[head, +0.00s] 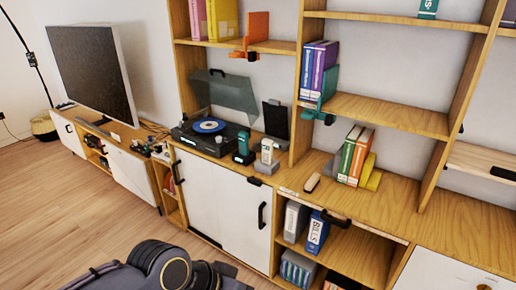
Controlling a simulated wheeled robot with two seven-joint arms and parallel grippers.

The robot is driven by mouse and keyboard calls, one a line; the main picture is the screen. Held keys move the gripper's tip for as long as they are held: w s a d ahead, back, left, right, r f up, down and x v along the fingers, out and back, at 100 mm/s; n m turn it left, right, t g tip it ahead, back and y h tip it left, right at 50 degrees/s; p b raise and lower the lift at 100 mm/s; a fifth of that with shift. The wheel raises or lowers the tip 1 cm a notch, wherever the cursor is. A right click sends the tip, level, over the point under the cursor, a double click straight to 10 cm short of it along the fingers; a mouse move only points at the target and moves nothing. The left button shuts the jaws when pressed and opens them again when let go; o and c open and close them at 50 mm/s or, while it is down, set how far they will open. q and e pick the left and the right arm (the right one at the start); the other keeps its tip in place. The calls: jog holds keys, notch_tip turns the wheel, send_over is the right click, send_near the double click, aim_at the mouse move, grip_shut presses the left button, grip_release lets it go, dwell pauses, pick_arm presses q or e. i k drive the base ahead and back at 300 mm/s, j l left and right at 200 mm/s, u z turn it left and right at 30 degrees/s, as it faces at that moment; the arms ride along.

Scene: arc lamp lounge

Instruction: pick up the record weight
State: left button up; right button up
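A turntable (183,137) with its tinted lid raised stands on the wooden cabinet top, left of centre. A dark record with a blue label (209,125) lies on its platter. I cannot make out a record weight for certain at this size. Dark rounded parts of my own body show at the bottom left, far from the turntable. Neither of my grippers is in view.
A dark handset (243,146) and a grey device (267,152) stand right of the turntable. Books (355,155) and a small pale object (312,182) sit farther right. White cabinet doors (228,212) face open wooden floor (90,205). A television (93,72) stands left.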

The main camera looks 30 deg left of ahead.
aim_at(257, 147)
jog(key=j+u, duration=0.15)
jog(key=u, duration=1.35)
